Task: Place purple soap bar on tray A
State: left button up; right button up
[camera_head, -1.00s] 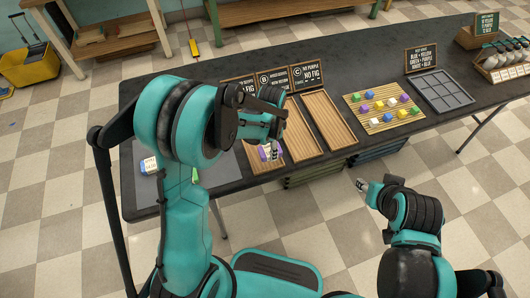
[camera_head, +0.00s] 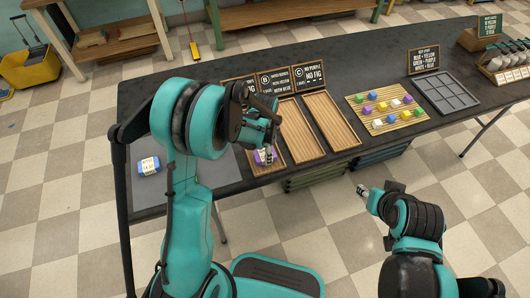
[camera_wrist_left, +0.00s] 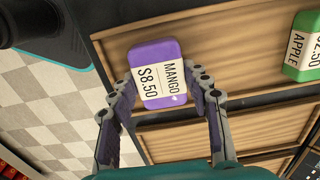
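The purple soap bar (camera_head: 262,157), labelled MANGO in the left wrist view (camera_wrist_left: 157,72), appears to lie on the leftmost wooden tray, tray A (camera_head: 279,166). That tray's wooden floor also shows in the left wrist view (camera_wrist_left: 225,52). My left gripper (camera_head: 268,152) is over the bar. In the left wrist view its fingers (camera_wrist_left: 160,92) are spread, one on each side of the bar, with gaps visible between them and it. A green APPLE bar (camera_wrist_left: 304,48) lies to the right. My right gripper (camera_head: 362,190) is in front of the table; its fingers are too small to read.
A blue and white soap bar (camera_head: 149,165) lies on a grey mat (camera_head: 150,192) at the table's left. Trays B (camera_head: 298,138) and C (camera_head: 332,124) look empty. Further right are a wooden board (camera_head: 378,128) with colored cubes and a grey grid tray (camera_head: 442,92).

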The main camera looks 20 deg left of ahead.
pick_arm(q)
jog(key=o, duration=0.3)
jog(key=shift+r, duration=0.15)
notch_tip(320, 180, up, 11)
jog(key=p, duration=0.5)
jog(key=s+a+r+n+t, duration=0.2)
jog(key=s+r+n+t, duration=0.5)
jog(key=s+r+n, duration=0.4)
jog(key=shift+s+a+r, duration=0.4)
jog(key=shift+s+r, duration=0.55)
jog(key=shift+s, duration=2.05)
